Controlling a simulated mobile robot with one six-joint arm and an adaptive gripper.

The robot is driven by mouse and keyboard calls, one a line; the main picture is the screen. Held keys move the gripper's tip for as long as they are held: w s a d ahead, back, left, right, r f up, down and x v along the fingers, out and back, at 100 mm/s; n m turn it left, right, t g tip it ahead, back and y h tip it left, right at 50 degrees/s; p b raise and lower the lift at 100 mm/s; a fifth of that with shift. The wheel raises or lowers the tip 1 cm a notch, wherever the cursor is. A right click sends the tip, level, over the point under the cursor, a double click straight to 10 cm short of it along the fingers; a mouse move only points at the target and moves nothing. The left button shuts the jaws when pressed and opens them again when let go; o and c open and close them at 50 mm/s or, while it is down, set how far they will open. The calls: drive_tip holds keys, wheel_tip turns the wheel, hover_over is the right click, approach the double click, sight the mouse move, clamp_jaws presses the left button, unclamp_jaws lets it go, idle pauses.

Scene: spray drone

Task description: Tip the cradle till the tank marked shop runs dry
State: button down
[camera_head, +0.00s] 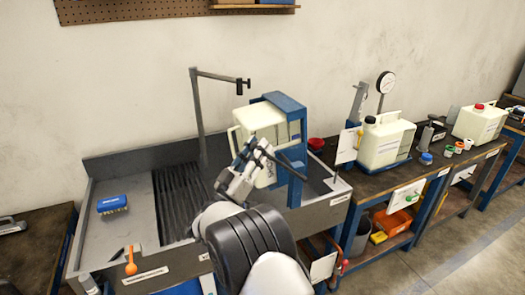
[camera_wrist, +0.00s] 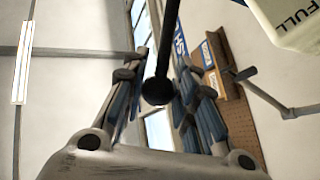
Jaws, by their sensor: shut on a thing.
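A blue cradle (camera_head: 290,108) stands at the right end of a grey sink bench (camera_head: 330,212) and holds a pale tank (camera_head: 262,118). The tank looks near upright, perhaps slightly tilted. I cannot read a shop mark on it. In the wrist view a pale tank corner (camera_wrist: 290,22) at the top right bears the word FULL. My gripper (camera_head: 250,158) is in front of the tank and hides part of it. In the wrist view my gripper (camera_wrist: 155,75) is shut on a dark handle rod with a round black knob (camera_wrist: 157,91). The tank's liquid level is not visible.
A dark slatted drain (camera_head: 182,200) lies left of the cradle, below a grey post with an arm (camera_head: 198,110). A blue brush (camera_head: 112,204) and an orange scoop (camera_head: 131,266) lie on the bench. Another tank (camera_head: 385,142) and a gauge (camera_head: 386,82) stand right.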

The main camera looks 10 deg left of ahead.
drive_tip(key=shift+s+a+f+n+t+y+b, duration=0.3)
drive_tip(key=shift+a+f+n+t+b, duration=0.15)
drive_tip(key=shift+f, duration=0.3)
drive_tip(key=c, duration=1.5)
unclamp_jaws()
drive_tip(key=shift+a, duration=0.1)
drive_tip(key=shift+o, duration=0.7)
drive_tip(key=shift+r, duration=0.1)
drive_tip(key=v, duration=1.2)
